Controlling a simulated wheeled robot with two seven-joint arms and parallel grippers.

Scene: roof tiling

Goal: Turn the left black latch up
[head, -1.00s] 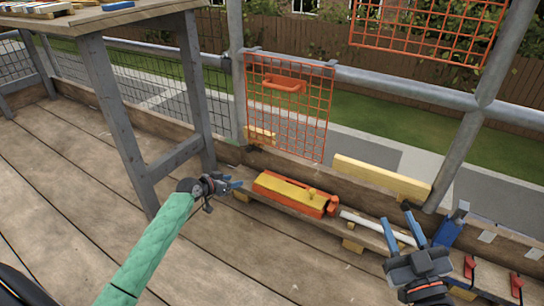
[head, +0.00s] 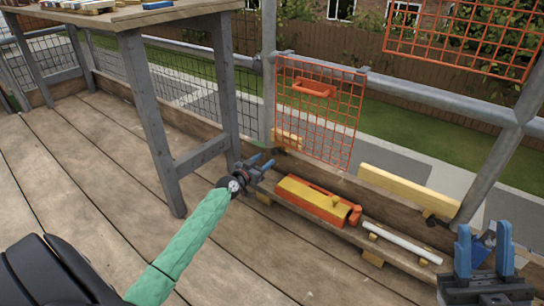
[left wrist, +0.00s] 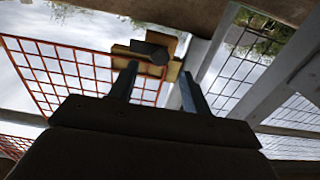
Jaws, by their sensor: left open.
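The left black latch (left wrist: 150,51) shows in the left wrist view as a dark bar in front of a yellow wood block (left wrist: 173,70). In the head view this yellow block (head: 286,137) is at the foot of the orange mesh panel, with the latch small and dark at its lower left. My left gripper (head: 267,160) is open, just short of the latch and pointing at it; in the left wrist view the latch is above and between its fingertips (left wrist: 158,78), apparently apart from them. A second dark latch (head: 428,214) is by the long yellow board.
An orange and yellow tool (head: 315,198) and a white tube (head: 402,243) lie along a low plank. A grey table leg (head: 152,120) stands left of my left arm. The deck (head: 100,190) is clear.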

